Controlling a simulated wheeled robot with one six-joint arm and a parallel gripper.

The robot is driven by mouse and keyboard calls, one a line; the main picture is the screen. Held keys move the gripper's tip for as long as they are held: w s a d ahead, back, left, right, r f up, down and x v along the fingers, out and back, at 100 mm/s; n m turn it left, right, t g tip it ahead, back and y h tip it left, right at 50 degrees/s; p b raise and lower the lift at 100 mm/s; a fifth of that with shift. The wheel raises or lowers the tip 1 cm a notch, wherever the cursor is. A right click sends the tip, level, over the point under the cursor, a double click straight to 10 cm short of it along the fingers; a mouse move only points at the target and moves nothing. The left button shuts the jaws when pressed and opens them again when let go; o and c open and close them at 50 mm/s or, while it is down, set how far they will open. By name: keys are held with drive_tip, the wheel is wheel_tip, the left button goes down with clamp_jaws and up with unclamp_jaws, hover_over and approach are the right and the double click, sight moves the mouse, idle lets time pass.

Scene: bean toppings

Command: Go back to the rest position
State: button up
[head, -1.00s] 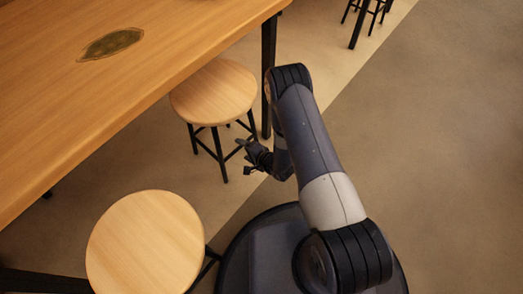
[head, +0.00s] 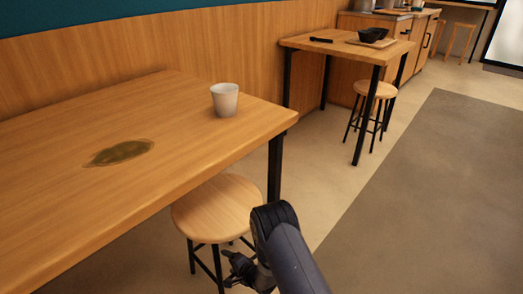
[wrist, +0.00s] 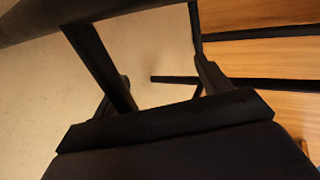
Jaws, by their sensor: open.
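My gripper (head: 240,268) is at the end of my folded arm, low in the head view. It is in front of the legs of a round wooden stool (head: 218,205), below the level of the table top. In the wrist view my gripper (wrist: 165,85) shows two dark fingers spread apart, with nothing held between them. Dark bars and pale floor show beyond the fingers. Whether the gripper touches the stool cannot be told.
A wooden table (head: 200,135) at left bears a white cup (head: 224,99) and a flat greenish-brown patch (head: 118,152). A second table (head: 345,45) with a dark bowl (head: 372,35) and another stool (head: 374,90) stand farther back. The floor (head: 430,210) at right is clear.

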drive_tip(key=shift+w+a+f, duration=0.2)
drive_tip(key=shift+w+a, duration=0.1)
